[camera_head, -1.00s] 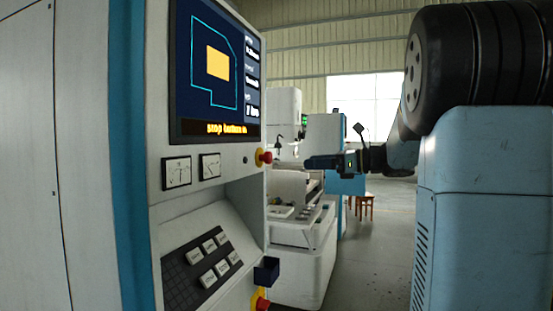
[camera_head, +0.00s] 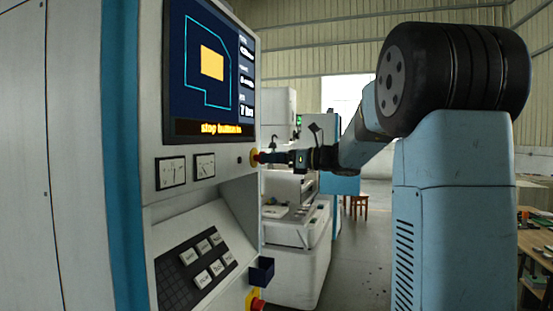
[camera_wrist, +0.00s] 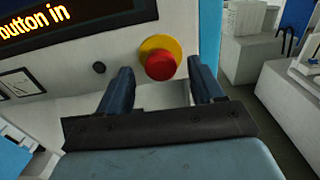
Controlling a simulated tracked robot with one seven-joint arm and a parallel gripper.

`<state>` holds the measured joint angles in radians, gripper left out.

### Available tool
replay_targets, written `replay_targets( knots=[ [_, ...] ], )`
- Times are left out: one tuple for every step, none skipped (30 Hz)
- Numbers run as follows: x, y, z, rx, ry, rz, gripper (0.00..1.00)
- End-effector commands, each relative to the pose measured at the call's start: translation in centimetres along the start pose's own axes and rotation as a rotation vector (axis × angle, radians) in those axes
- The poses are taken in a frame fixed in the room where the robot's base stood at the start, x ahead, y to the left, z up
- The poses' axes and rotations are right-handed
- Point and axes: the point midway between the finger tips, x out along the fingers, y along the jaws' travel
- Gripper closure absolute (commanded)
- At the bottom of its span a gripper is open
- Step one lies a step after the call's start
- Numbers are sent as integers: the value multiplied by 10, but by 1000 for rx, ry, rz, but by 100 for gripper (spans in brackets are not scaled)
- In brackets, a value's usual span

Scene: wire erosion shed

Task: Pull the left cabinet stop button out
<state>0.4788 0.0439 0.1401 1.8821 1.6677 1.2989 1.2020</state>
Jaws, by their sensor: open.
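The left cabinet stop button (camera_wrist: 160,66) is a red mushroom head on a yellow collar on the pale cabinet front. In the head view the same button (camera_head: 254,157) shows on the cabinet's edge, right of two dial meters. My gripper (camera_wrist: 163,78) is open, and in the wrist view the red head lies between and just beyond its two dark fingers, not visibly gripped. In the head view my gripper (camera_head: 270,157) reaches in from the right, its tips at the button. The cabinet screen (camera_head: 212,75) carries a line reading "stop button in".
A second red button on a yellow base (camera_head: 255,302) sits lower on the cabinet, below a small dark box (camera_head: 262,271) that juts out. A sloping key panel (camera_head: 196,264) lies left of it. Another white machine (camera_head: 299,240) stands behind.

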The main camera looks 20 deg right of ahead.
Motion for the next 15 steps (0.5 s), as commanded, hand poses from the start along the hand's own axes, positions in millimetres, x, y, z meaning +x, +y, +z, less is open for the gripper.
replay_targets(
  knots=[
    [5,0,0,0,0,1,33],
    [7,0,0,0,0,1,33],
    [10,0,0,1,0,0,33],
    [11,0,0,1,0,0,33],
    [13,0,0,1,0,0,33],
    [14,0,0,1,-1,0,33],
    [14,0,0,1,-1,0,33],
    [15,0,0,1,-1,0,33],
    [15,0,0,0,0,0,33],
    [15,0,0,0,0,0,33],
    [15,0,0,0,0,0,33],
    [15,0,0,0,0,0,33],
    [15,0,0,0,0,-1,33],
    [15,0,0,0,0,-1,33],
    [14,0,0,0,0,-1,34]
  ],
)
